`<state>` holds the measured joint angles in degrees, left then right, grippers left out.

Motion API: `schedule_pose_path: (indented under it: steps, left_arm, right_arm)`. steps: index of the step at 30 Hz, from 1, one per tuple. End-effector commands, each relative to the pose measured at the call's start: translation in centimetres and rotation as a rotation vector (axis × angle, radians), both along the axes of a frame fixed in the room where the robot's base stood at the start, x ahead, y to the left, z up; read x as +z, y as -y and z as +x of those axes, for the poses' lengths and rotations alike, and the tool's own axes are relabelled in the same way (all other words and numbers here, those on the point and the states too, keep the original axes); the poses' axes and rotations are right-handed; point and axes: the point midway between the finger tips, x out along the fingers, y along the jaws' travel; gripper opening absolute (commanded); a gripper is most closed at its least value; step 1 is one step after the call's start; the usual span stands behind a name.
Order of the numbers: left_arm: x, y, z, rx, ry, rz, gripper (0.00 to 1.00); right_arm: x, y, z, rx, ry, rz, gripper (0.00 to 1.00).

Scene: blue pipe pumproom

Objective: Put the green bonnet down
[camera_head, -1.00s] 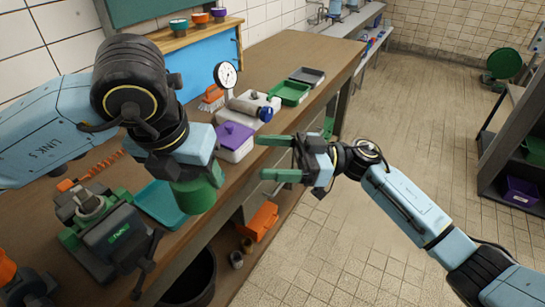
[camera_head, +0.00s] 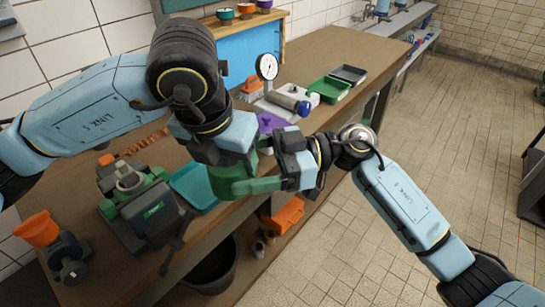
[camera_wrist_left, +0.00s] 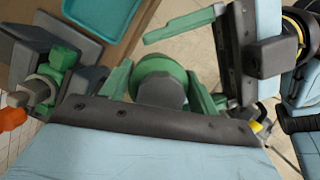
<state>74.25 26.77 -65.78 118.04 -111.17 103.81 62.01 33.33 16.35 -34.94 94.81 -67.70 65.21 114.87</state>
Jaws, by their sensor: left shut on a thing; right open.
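The green bonnet (camera_head: 226,180) hangs below my left gripper (camera_head: 226,165), above the bench's front edge. In the left wrist view the round green bonnet (camera_wrist_left: 158,72) with a grey middle sits between the two green fingers of my left gripper (camera_wrist_left: 160,92), which is shut on it. My right gripper (camera_head: 258,180) is open, close to the bonnet's right side. One green finger overlaps the bonnet in the head view; I cannot tell whether it touches. In the left wrist view my right gripper (camera_wrist_left: 185,24) has one finger reaching past the bonnet.
A teal tray (camera_head: 190,178) lies on the bench (camera_head: 325,50) just behind the bonnet. A grey-green vise (camera_head: 150,212) stands left of it. A purple-lidded box (camera_head: 270,122), dial gauge (camera_head: 267,66) and green tray (camera_head: 328,90) are farther back. A dark bin (camera_head: 215,270) stands below.

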Motion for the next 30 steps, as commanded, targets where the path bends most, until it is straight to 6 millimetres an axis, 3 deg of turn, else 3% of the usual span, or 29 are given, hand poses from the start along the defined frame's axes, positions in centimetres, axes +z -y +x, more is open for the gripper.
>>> schedule_pose_path:
  steps: [4,13,23,24,30]
  left_arm:
    - [0.03,0.0,0.01,0.0,0.001,0.0,0.38]
    - [0.03,0.01,0.01,0.0,0.001,0.0,0.38]
    - [0.03,0.03,-0.03,-0.001,0.0,-0.001,0.38]
    - [0.02,0.04,-0.04,-0.001,0.0,-0.001,0.63]
    - [0.01,0.06,-0.07,-0.003,-0.001,-0.001,0.86]
  right_arm:
    - [0.01,-1.01,-0.19,-0.001,-0.001,0.001,0.79]
    - [-0.02,-1.18,-0.21,-0.002,-0.001,0.0,0.79]
    - [-0.02,-1.14,-0.15,-0.003,-0.001,0.0,0.37]
    - [0.02,-1.14,-0.13,-0.004,0.0,0.001,0.35]
    - [0.04,-1.15,-0.14,-0.004,0.0,0.001,0.35]
